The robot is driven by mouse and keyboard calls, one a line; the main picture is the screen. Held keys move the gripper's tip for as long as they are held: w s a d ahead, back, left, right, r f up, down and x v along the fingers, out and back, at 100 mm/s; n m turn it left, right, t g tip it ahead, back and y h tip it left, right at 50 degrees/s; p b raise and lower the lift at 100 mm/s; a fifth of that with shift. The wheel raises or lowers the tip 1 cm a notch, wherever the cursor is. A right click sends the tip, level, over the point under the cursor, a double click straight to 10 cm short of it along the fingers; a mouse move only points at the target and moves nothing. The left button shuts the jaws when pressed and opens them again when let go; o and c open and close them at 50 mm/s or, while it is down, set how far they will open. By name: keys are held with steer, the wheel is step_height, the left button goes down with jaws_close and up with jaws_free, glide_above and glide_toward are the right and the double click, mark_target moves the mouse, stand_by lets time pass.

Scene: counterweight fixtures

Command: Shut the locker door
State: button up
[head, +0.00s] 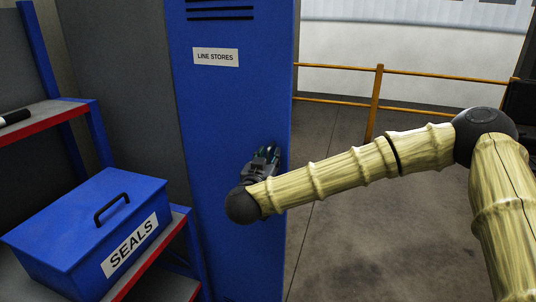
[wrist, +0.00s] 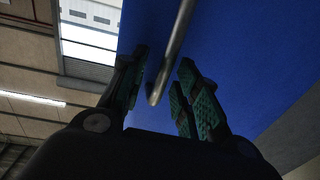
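The locker door (head: 222,110) is a tall blue panel with vent slots and a "LINE STORES" label (head: 216,57). Its lower part runs out of the head view, and I cannot tell how far it stands open. My gripper (head: 265,155) is in front of the door, near its right edge. In the wrist view my gripper (wrist: 164,62) is open. A grey metal bar handle (wrist: 176,42) on the blue door (wrist: 235,60) shows between the two green-padded fingers, with gaps on both sides. In the head view the handle is hidden behind my gripper.
A blue "SEALS" box (head: 75,215) with a black handle sits on a red-edged shelf (head: 158,255) at left, close to the door. An orange railing (head: 376,95) stands behind at right. The grey floor (head: 350,230) right of the door looks clear.

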steer(key=shift+w, duration=0.3)
jaws_close()
